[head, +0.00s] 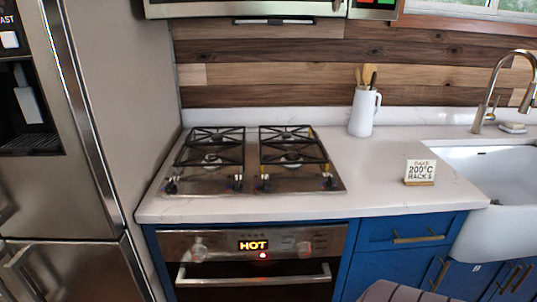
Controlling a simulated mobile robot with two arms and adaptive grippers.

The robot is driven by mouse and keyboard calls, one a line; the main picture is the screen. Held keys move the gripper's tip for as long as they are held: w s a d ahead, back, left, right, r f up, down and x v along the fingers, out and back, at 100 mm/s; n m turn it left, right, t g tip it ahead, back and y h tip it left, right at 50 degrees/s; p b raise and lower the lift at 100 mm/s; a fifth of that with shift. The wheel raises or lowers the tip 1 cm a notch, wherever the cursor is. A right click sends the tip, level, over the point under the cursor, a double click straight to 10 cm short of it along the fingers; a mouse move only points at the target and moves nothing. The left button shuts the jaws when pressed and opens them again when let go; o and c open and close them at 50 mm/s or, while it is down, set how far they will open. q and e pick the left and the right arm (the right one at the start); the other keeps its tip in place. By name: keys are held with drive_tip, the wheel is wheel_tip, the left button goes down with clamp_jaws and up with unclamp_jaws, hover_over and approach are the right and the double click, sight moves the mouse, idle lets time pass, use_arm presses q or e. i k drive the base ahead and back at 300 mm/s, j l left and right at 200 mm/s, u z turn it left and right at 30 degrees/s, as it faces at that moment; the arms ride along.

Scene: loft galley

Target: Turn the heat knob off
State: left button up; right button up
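The oven (252,282) is set under the counter. Its steel panel has a left knob (198,250) and a right knob (303,248). Between them, a display (253,245) reads "HOT" in orange, and a small red light (263,255) glows below it. Neither knob carries a label I can read, so I cannot tell which is the heat knob or how far each is turned. The oven door looks shut, with a bar handle (255,280) across it. Neither of my grippers shows in the head view.
A gas cooktop (252,180) with several small front knobs sits above the oven. A card (420,172) reading "BAKE 200°C" and a white jug (364,111) stand on the counter (370,185). A steel fridge (70,200) borders the left. A striped grey item (397,292) shows bottom right.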

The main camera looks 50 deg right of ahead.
sight(303, 247)
drive_tip(key=z, duration=1.95)
